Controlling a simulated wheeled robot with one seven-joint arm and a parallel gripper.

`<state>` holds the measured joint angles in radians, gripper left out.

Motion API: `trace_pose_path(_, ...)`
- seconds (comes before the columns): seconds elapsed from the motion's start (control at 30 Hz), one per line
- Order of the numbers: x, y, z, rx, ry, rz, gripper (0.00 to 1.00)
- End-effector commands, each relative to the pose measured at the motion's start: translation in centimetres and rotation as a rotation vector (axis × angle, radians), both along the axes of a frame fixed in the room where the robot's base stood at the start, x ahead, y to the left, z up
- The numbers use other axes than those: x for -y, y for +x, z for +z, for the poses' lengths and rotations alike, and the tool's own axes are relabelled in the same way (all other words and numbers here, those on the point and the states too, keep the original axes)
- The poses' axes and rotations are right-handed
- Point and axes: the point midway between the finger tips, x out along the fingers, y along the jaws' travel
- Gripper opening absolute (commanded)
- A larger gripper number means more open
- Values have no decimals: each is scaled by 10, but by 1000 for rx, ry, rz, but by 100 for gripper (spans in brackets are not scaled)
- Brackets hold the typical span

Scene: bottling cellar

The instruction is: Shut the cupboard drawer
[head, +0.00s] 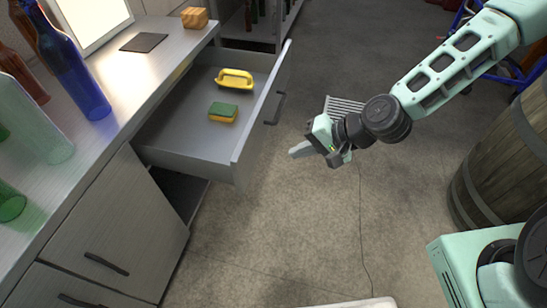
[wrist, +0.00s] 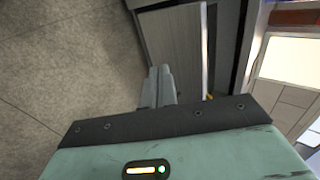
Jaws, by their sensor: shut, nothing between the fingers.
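The cupboard drawer (head: 188,141) stands pulled well out of the grey cupboard (head: 120,215) in the head view. A yellow-and-green sponge (head: 223,112) and a yellow brush-like thing with a handle (head: 235,79) lie inside it. The drawer front has a dark bar handle (head: 275,108). My gripper (head: 292,153) is shut and empty, to the right of the drawer front, and looks apart from it. In the wrist view the shut fingers (wrist: 161,73) point towards the grey drawer front (wrist: 177,40). The handle cannot be made out there.
Several bottles, such as a blue one (head: 75,75), stand on the countertop (head: 130,75) with a wooden block (head: 194,17) and a dark mat (head: 144,42). A barrel (head: 505,160) stands at the right. The floor (head: 280,235) before the cupboard is mostly clear.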

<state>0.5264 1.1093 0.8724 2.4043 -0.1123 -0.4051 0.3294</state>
Motion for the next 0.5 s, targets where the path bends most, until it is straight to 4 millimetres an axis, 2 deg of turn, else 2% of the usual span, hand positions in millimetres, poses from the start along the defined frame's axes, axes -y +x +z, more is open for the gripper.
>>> trace_pose_path(0.17,-16,5,-16,-2,0,3,0)
trace_pose_path(0.5,-64,21,-63,-2,-1,4,0)
